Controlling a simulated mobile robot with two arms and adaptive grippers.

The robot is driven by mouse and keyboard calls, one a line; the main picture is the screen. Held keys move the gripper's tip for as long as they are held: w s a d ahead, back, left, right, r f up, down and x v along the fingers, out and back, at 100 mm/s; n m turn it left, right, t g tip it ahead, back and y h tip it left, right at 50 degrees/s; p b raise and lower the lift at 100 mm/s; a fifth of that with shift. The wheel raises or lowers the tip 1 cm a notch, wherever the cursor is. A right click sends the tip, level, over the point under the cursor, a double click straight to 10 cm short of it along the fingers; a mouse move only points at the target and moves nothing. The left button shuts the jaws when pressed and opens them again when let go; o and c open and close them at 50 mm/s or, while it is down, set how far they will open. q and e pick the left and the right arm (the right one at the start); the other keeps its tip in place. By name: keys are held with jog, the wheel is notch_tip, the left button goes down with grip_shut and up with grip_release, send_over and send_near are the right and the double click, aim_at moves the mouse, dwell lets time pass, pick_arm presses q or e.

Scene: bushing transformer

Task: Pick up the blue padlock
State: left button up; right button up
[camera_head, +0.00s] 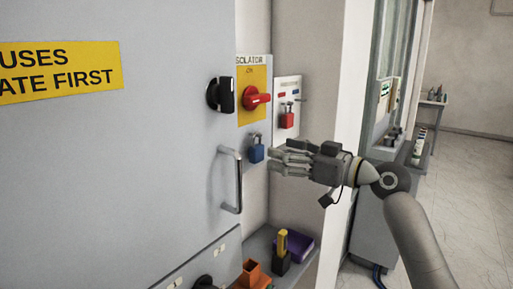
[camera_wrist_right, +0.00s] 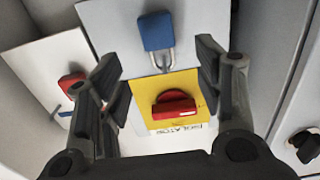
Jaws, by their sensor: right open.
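The blue padlock (camera_head: 256,154) hangs by its shackle on the panel below the red rotary isolator switch (camera_head: 257,99). In the right wrist view the picture is upside down; the padlock (camera_wrist_right: 157,32) shows at the top centre, beyond the fingertips. My right gripper (camera_head: 279,158) is open and empty, just right of the padlock in the head view. In the wrist view, its fingers (camera_wrist_right: 158,62) stand wide apart, one on each side of the padlock's line. No contact with the padlock is visible. My left gripper is out of view.
A red padlock (camera_head: 287,120) hangs on a white panel to the right. A grey cabinet door with a metal handle (camera_head: 233,182) and black knob (camera_head: 221,95) stands left. Below, a shelf (camera_head: 261,243) holds a purple box (camera_head: 293,246) and other items.

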aim_at(260, 147)
jog(key=p+x, duration=0.3)
jog(key=x, duration=0.2)
jog(key=shift+w+a+r, duration=0.1)
jog(key=shift+a+r, duration=0.1)
jog(key=shift+w+a+f, duration=0.15)
jog(key=shift+w+a, duration=0.1)
jog(key=shift+a, duration=0.15)
jog(key=shift+d, duration=0.15)
jog(key=shift+c, duration=1.2)
jog(key=c, duration=0.9)
